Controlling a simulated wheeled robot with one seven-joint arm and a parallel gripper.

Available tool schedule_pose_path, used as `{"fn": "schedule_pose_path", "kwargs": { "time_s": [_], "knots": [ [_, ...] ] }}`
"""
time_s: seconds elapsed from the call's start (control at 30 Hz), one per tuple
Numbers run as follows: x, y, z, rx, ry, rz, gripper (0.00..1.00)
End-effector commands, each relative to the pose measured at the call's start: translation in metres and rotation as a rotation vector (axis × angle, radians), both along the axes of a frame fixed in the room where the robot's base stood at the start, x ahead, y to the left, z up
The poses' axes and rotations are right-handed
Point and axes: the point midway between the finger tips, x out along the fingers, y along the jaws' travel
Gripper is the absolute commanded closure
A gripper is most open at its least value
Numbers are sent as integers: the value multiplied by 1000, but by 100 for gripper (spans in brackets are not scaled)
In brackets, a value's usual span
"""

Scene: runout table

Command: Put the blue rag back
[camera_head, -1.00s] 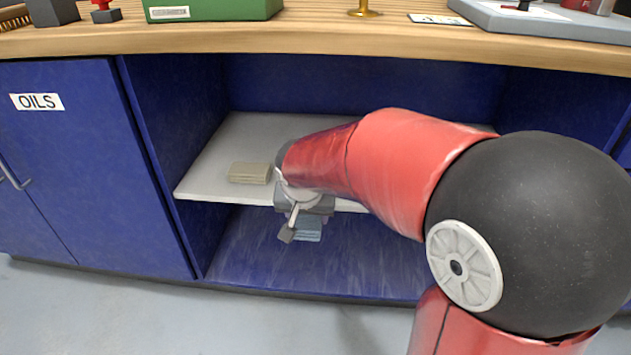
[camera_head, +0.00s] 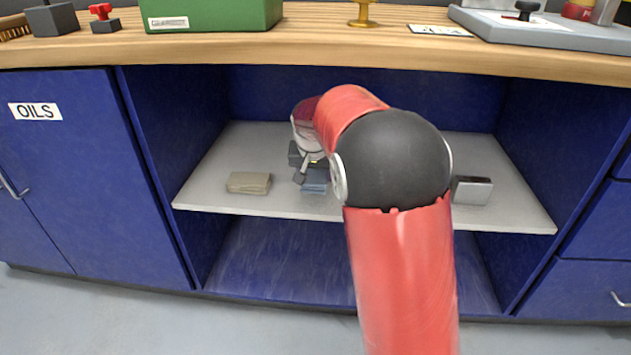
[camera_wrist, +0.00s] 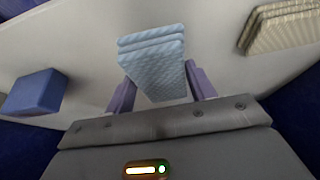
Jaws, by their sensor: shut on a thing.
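My gripper (camera_head: 312,178) is shut on the folded light-blue rag (camera_head: 314,184). In the wrist view the quilted rag (camera_wrist: 152,58) sits between the two fingers of my gripper (camera_wrist: 161,90). In the head view the rag is over the front part of the pale grey shelf (camera_head: 215,195) inside the blue cabinet, right of a folded beige rag (camera_head: 249,183). My arm and gripper hide part of it. I cannot tell whether it touches the shelf.
The beige rag also shows at the upper right of the wrist view (camera_wrist: 284,27). A blue block (camera_wrist: 36,92) lies at left there. A grey box (camera_head: 471,190) stands on the shelf's right side. The wooden worktop (camera_head: 330,50) overhangs the opening.

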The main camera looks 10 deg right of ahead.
Motion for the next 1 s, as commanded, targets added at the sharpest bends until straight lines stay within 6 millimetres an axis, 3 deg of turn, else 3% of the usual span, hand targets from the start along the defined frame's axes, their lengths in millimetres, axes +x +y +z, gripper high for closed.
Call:
{"fn": "schedule_pose_path", "kwargs": {
  "time_s": [0.07, 0.3, 0.67, 0.7, 0.8, 0.87, 1.0],
  "knots": [
    [7, -3, -1, 0, 1, -2, 63],
    [7, -3, -35, 0, 2, 0, 63],
    [7, -3, -39, 0, 0, 0, 63],
    [7, -3, -40, 0, 0, 0, 44],
    [7, -2, -39, 0, 0, 0, 31],
    [7, -2, -39, 0, 0, 0, 23],
    [7, -2, -39, 0, 0, 0, 23]
  ]
}}
